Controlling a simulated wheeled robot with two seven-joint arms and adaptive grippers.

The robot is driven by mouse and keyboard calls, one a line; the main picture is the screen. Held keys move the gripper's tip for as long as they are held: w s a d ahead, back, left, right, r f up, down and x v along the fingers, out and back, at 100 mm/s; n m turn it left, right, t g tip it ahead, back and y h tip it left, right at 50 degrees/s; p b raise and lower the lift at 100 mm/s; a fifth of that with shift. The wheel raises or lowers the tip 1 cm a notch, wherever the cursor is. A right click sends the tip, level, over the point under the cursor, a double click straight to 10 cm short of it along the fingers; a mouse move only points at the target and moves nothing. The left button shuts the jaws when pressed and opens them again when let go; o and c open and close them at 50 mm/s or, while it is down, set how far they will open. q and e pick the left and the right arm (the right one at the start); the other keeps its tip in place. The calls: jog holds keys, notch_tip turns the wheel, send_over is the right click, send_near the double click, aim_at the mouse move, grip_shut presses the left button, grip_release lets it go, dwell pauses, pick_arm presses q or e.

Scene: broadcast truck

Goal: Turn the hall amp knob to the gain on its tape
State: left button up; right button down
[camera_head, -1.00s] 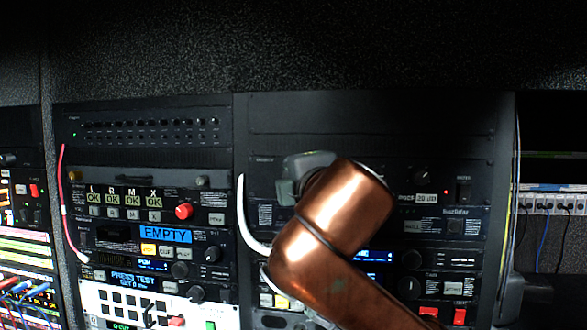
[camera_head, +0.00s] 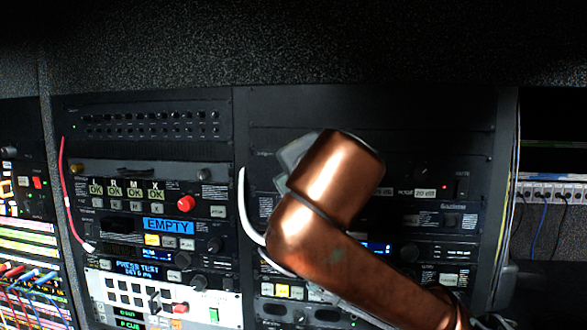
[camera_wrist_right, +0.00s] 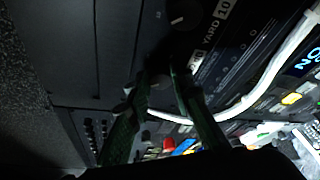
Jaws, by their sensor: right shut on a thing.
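The amp unit (camera_head: 478,183) is a dark rack panel in the right-hand rack, with small knobs and pale tape labels. In the right wrist view its panel (camera_wrist_right: 245,48) runs diagonally. A tape reading YARD 10 (camera_wrist_right: 217,20) sits beside a free round knob (camera_wrist_right: 183,14). My right gripper (camera_wrist_right: 158,76) is shut on a knob next to a second, partly covered tape (camera_wrist_right: 196,60) whose writing I cannot read in full. The fingers hide that knob. In the head view my right gripper (camera_head: 292,162) is tilted at the panel, largely behind my copper wrist.
A white cable (camera_head: 247,215) hangs along the rack's left edge, and also curves close by the fingers in the wrist view (camera_wrist_right: 262,92). A red cable (camera_head: 66,190) hangs further left. Other units with lit buttons and an EMPTY display (camera_head: 167,226) fill the neighbouring rack.

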jog(key=shift+a+f, duration=0.1)
jog(key=shift+f, duration=0.05)
jog(key=c, duration=1.7)
grip_release()
jog(key=v, duration=1.2)
